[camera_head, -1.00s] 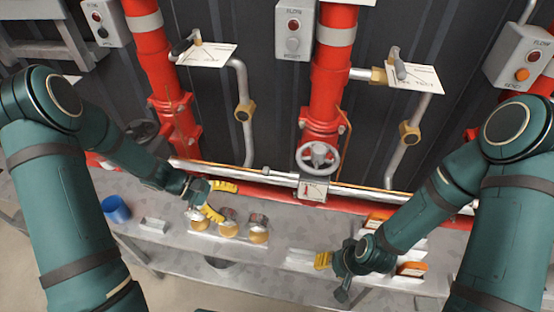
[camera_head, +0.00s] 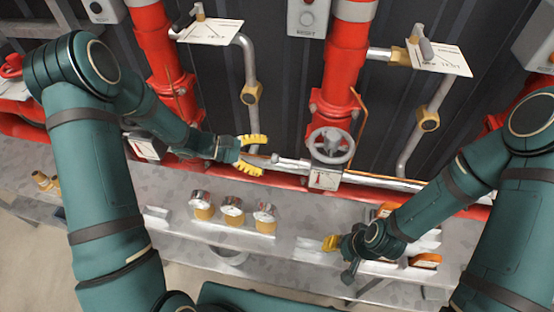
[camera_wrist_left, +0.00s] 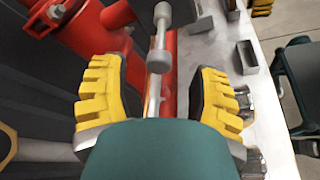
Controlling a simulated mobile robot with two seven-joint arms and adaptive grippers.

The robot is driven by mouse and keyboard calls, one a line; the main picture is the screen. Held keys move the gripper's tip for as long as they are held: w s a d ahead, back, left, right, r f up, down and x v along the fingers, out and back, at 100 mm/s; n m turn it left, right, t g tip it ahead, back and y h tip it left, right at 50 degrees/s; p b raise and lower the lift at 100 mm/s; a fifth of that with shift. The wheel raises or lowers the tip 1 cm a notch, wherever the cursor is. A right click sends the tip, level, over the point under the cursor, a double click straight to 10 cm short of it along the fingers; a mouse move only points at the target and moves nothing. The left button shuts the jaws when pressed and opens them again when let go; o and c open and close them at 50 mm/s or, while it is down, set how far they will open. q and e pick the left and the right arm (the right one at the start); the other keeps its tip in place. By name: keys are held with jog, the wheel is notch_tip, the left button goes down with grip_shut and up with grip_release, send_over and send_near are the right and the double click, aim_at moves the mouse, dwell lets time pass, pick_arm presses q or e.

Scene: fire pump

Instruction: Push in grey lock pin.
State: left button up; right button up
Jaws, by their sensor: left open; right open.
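My left gripper (camera_head: 255,156) is open, its two yellow fingers spread at the silver horizontal pipe below the red pipes. In the left wrist view the gripper (camera_wrist_left: 158,100) has a grey rod with a rounded collar (camera_wrist_left: 159,58) between its fingers, apart from both; this looks like the grey lock pin. In the head view a light grey fitting (camera_head: 289,163) lies just right of these fingers; I cannot tell how far in the pin sits. My right gripper (camera_head: 333,243) is low over the bench, open, partly hidden by its own wrist.
Gauges with brass bases (camera_head: 233,208) stand on the grey bench (camera_head: 180,185) below my left gripper. A grey handwheel (camera_head: 331,146) on a red pipe stands to its right. Orange-and-white items (camera_head: 425,261) lie near my right gripper. Brass fittings (camera_head: 43,181) lie far left.

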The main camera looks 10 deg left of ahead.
aim_at(277, 159)
pick_arm(q)
jog(key=shift+x, duration=2.35)
grip_shut()
